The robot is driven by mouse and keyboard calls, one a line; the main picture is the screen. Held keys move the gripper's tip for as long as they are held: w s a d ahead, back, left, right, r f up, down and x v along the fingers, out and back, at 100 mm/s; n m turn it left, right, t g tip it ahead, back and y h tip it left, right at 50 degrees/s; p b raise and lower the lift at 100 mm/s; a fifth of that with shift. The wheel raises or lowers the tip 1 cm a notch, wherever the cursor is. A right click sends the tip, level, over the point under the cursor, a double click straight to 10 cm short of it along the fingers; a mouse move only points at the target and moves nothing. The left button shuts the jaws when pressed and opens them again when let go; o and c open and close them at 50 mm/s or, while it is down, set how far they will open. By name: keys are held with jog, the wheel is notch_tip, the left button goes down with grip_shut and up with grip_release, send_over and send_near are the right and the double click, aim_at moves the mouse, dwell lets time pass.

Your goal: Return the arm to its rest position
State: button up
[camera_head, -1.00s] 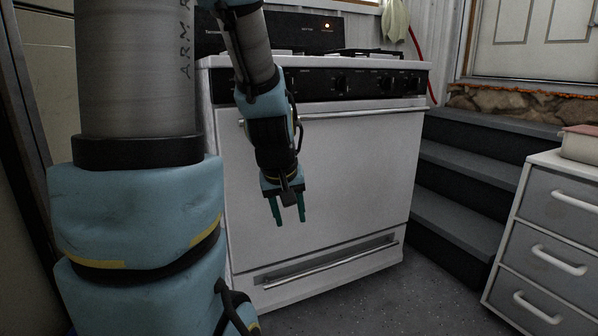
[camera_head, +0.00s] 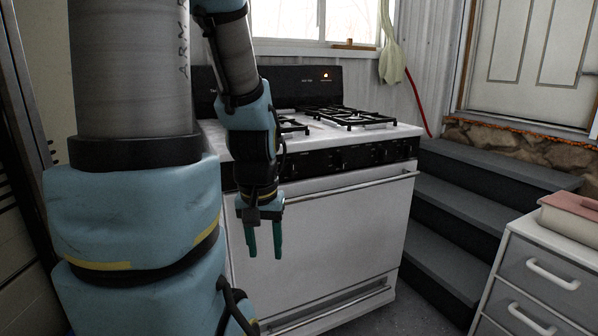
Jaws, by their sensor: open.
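My gripper (camera_head: 263,240) hangs pointing down in front of the white stove (camera_head: 340,235). Its two green fingers are apart, with nothing between them. My arm comes down from the upper left, bent, and hides the left part of the stove front. The oven door is shut, with its long handle across the top. I cannot tell how far the fingers are from the door.
The stove top (camera_head: 352,118) has black grates and nothing on them. Dark grey steps (camera_head: 470,215) rise on the right to a white door (camera_head: 528,50). A drawer cabinet (camera_head: 548,275) with a pink-lidded box (camera_head: 572,215) stands at the lower right. A little floor shows between.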

notch_tip(320, 180, up, 15)
jog(key=p, duration=1.2)
jog(key=shift+f, duration=0.15)
dwell(6.0)
